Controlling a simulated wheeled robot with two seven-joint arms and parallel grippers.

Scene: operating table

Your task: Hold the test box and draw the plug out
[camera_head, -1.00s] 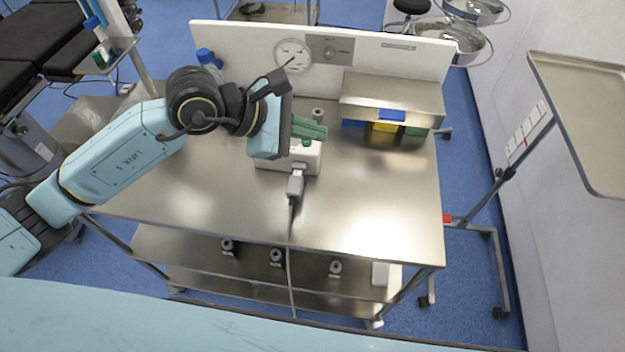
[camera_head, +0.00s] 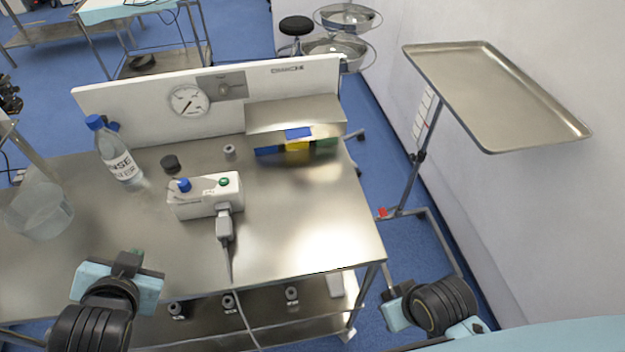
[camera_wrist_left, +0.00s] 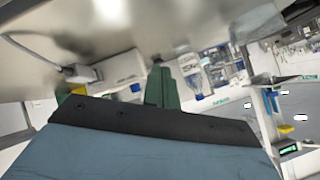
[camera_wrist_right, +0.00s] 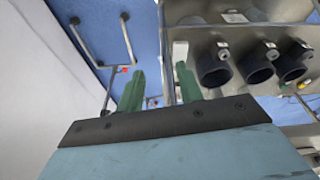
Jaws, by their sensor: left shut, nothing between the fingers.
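The test box (camera_head: 190,204) is a white box with a blue knob and a green button on top, standing on the steel table. The grey plug (camera_head: 224,226) sits at its front side, and its cable runs down over the table's front edge. In the left wrist view the plug (camera_wrist_left: 80,73) and the white box (camera_wrist_left: 121,68) show at upper left. My left gripper (camera_head: 136,254) is shut and empty, left of and nearer than the box. My right gripper (camera_wrist_right: 160,88) is open and empty; in the head view it (camera_head: 392,292) is right of the table's front corner.
A bottle (camera_head: 119,160) and a clear container (camera_head: 42,212) stand on the left of the table. A dark round cap (camera_head: 170,163) lies behind the box. A steel shelf (camera_head: 292,115) with coloured bins is at the back right. A tray stand (camera_head: 500,95) is at right. The table right of the plug is clear.

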